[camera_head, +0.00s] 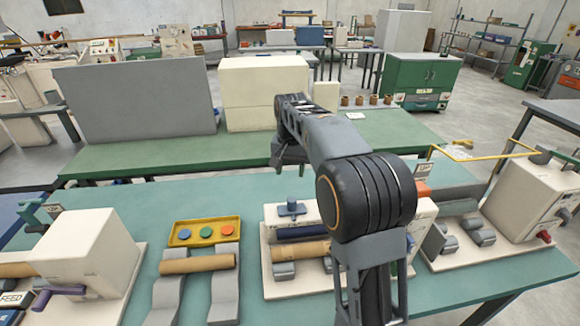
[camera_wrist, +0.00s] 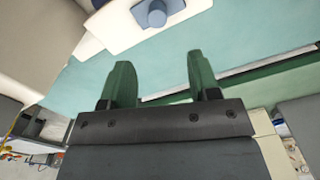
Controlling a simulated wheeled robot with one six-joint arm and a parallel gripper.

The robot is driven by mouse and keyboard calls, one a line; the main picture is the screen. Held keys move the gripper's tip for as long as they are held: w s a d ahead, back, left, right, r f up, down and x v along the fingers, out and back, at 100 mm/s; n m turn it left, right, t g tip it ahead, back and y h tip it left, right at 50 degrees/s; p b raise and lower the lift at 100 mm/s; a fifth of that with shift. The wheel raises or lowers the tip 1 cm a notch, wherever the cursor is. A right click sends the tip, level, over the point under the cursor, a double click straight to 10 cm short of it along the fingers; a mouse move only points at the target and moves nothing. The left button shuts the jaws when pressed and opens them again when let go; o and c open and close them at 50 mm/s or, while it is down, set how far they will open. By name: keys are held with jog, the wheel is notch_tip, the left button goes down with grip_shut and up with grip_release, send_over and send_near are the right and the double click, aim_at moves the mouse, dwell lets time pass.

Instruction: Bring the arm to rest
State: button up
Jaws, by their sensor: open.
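My arm rises in front of the teal bench in the head view, bends at a thick black joint and reaches toward the far side of the bench. My gripper (camera_head: 290,158) hangs at the arm's far end, above the bench's back edge, and is partly hidden by the arm. In the wrist view my gripper (camera_wrist: 162,85) shows two green fingers set well apart, with nothing between them. A blue knob (camera_wrist: 153,14) on a pale plate lies beyond the fingertips; in the head view the blue knob (camera_head: 292,208) stands on the middle machine.
The teal bench (camera_head: 130,200) carries a cream machine with a purple handle (camera_head: 85,260), a yellow tray with coloured buttons (camera_head: 205,231), a tan roll on grey supports (camera_head: 197,263) and a right-hand machine (camera_head: 525,200). A green table (camera_head: 150,158) with a grey panel (camera_head: 135,100) stands behind.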

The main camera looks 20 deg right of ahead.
jog(key=shift+r, duration=0.3)
jog(key=s+a+f+n+t, duration=0.1)
jog(key=s+f+n+t, duration=0.1)
jog(key=s, duration=0.9)
jog(key=s+a+f+n+t, duration=0.1)
jog(key=s+f+n, duration=0.2)
jog(key=s, duration=0.9)
jog(key=shift+s+a+t, duration=0.2)
jog(key=shift+s+t, duration=0.05)
jog(key=shift+t, duration=0.15)
